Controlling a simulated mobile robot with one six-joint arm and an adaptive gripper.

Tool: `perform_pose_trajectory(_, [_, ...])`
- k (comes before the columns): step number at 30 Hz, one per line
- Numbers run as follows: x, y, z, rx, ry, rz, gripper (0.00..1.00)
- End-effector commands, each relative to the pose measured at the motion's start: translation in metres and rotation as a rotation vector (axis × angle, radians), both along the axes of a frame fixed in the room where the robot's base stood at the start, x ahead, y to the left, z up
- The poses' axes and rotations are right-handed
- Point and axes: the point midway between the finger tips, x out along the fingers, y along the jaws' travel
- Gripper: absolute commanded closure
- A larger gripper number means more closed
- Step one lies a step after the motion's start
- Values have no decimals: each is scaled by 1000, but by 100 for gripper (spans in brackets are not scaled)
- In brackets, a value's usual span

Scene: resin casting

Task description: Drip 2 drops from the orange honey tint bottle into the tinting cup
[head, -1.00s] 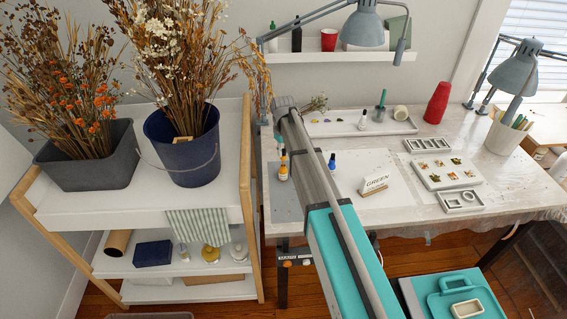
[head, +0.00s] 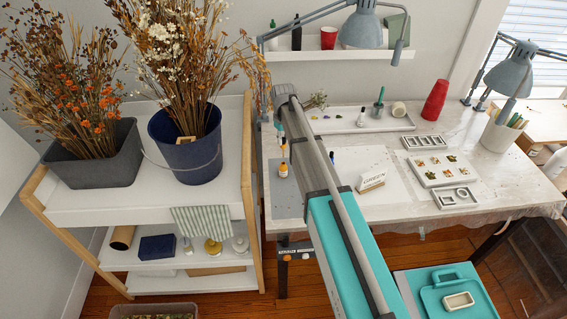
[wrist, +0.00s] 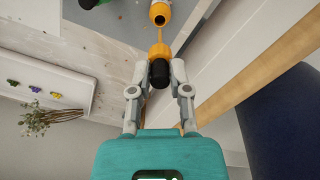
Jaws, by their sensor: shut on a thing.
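The orange honey tint bottle (head: 283,171) stands upright at the left end of the worktable. Its open orange neck (wrist: 159,16) shows at the top of the wrist view. My gripper (wrist: 158,80) is shut on the bottle's dropper (wrist: 158,74), by its black bulb. The dropper's orange collar (wrist: 158,51) is apart from the neck, with the thin pipette between them. I cannot tell whether the pipette tip is still inside the neck. In the head view my arm hides most of the gripper. I cannot tell for sure which vessel is the tinting cup.
A second small bottle (head: 332,157) stands right of my arm, near a lettered card (head: 371,181). Behind are a white tray (head: 340,124) and red cups (head: 435,100). A shelf unit (head: 90,216) with plant pots stands left of the table. Silicone moulds (head: 436,171) lie at right.

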Motion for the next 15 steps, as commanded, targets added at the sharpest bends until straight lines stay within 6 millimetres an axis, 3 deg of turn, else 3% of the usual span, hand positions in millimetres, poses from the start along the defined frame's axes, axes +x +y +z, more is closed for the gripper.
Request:
perform_pose_trajectory(8, [-18, -15, 1, 0, 0, -48, 89])
perform_pose_trajectory(15, [-65, -54, 5, 0, 0, -188, 89])
